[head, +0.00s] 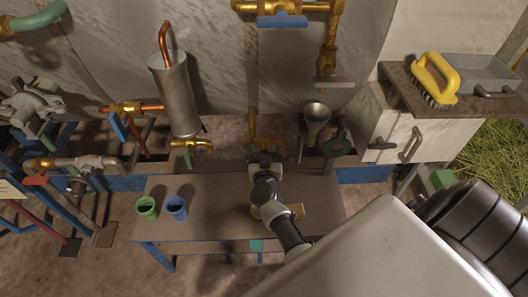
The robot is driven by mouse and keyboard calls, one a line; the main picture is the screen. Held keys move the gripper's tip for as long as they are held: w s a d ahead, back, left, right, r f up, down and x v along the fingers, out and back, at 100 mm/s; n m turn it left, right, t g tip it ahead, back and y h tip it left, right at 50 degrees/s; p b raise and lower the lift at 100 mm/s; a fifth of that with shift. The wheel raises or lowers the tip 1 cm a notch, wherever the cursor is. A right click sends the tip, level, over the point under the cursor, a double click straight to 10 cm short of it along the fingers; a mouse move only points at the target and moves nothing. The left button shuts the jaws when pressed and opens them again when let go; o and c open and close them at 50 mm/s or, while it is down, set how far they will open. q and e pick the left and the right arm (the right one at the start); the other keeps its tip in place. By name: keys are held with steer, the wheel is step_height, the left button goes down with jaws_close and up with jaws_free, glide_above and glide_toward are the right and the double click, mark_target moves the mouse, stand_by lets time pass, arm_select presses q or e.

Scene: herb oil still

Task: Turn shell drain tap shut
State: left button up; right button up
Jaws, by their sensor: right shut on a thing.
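My right gripper (264,157) is at the back edge of the low table, at a brass tap (262,140) on the pipe that comes down the wall. It is shut on the tap's handle, which the gripper mostly hides, so I cannot tell the handle's angle. A grey metal cylinder (176,95) with a copper pipe on top stands left of it. My left gripper is out of view.
A metal funnel (316,113) stands right of the gripper. A yellow-handled brush (436,78) lies on the shelf at right. Valves and pipes crowd the left.

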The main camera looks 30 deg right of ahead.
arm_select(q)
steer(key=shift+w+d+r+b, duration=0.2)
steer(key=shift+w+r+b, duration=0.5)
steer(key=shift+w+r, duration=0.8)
arm_select(e)
steer(key=shift+m, duration=9.1)
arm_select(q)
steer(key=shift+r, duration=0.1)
arm_select(e)
steer(key=o, duration=0.8)
